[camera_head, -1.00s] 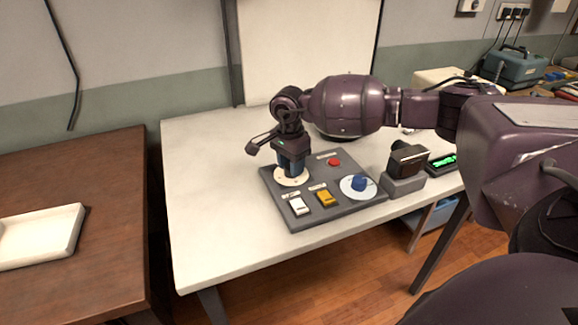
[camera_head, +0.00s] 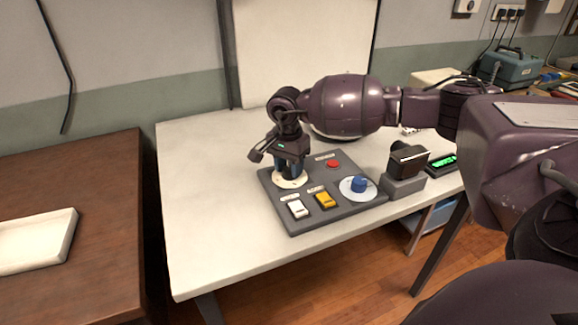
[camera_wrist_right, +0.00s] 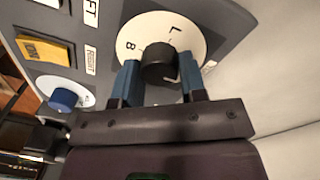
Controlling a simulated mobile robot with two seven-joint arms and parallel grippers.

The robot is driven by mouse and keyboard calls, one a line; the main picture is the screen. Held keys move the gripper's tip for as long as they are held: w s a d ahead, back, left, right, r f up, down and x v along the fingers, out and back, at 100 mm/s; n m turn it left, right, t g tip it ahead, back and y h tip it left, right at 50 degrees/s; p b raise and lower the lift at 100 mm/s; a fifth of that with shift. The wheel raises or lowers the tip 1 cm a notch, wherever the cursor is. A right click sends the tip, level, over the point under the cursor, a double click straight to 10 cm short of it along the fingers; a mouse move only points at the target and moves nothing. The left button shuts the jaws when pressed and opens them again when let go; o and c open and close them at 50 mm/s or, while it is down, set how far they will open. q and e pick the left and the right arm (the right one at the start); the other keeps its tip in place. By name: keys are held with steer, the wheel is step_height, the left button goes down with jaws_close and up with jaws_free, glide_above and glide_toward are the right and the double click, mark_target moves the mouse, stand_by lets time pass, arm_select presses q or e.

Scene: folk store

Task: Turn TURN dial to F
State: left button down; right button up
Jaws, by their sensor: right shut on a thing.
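The grey control panel (camera_head: 327,221) lies on the white table. At its back left is a cream dial plate (camera_head: 290,182), which also shows in the right wrist view (camera_wrist_right: 196,36) with the letters L and B. My right gripper (camera_head: 290,174) points down over this plate. In the right wrist view its blue fingers are on either side of the dial's black knob (camera_wrist_right: 159,64) and shut on it. The knob's pointer and the letter F cannot be made out. My left gripper is not in view.
The panel also holds a red button (camera_head: 333,163), a white switch (camera_head: 298,209), a yellow switch (camera_head: 322,201) and a blue knob (camera_head: 358,184) on a pale disc. A black and grey device (camera_head: 407,160) stands close on the right. The white table (camera_head: 205,200) is clear at left.

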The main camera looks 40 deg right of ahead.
mark_target(287, 167)
steer(key=o, duration=0.9)
steer(key=shift+r, duration=0.15)
steer(key=r, duration=0.7)
steer(key=r+p, duration=0.1)
steer(key=r, duration=0.2)
steer(key=shift+w+a+r, duration=0.1)
steer(key=shift+w+r, duration=0.15)
steer(key=shift+r, duration=0.05)
